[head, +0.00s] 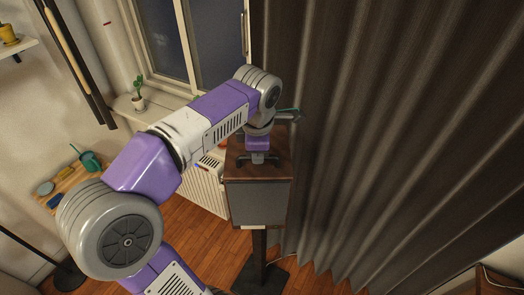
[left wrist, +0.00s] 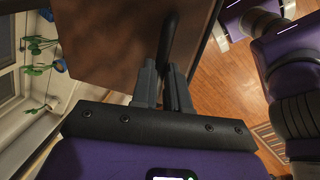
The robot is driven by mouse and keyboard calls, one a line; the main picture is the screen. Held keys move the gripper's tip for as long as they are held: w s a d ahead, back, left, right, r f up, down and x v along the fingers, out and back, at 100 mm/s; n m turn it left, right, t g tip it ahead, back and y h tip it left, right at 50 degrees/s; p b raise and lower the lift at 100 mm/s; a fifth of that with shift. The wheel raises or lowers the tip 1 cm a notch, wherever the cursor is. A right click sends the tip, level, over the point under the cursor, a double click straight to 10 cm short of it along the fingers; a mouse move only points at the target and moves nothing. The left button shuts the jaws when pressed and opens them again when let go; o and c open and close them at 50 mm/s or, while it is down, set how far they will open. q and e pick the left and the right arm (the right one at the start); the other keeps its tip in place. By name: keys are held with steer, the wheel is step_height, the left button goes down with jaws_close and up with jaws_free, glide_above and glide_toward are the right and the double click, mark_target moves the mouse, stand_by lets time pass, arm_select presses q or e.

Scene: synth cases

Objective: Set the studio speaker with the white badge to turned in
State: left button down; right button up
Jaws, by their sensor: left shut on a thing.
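The studio speaker (head: 260,203) is a wood-brown box with a grey front, standing on a dark floor stand (head: 260,250). A small pale strip (head: 254,227) shows at the lower edge of its front; I cannot tell for sure that it is the white badge. My left gripper (head: 258,160) is over the speaker's top, coming down from above. In the left wrist view, its fingers (left wrist: 166,72) are closed on a black bar-like handle (left wrist: 170,38) at the speaker's wooden top (left wrist: 110,45). My right gripper is not in view.
A grey curtain (head: 400,130) hangs close on the speaker's right. A white radiator (head: 205,188) and a windowsill with a potted plant (head: 138,102) are behind on the left. A small wooden shelf (head: 70,178) holds a green watering can (head: 91,160). Wooden floor (head: 205,245) is open at front left.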

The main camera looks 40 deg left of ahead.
arm_select(q)
steer(key=shift+r, duration=0.1)
steer(key=c, duration=1.1)
jaws_free()
steer(key=r, duration=0.5)
steer(key=s+d+r+p, duration=0.1)
steer(key=r, duration=0.1)
steer(key=shift+r, duration=0.2)
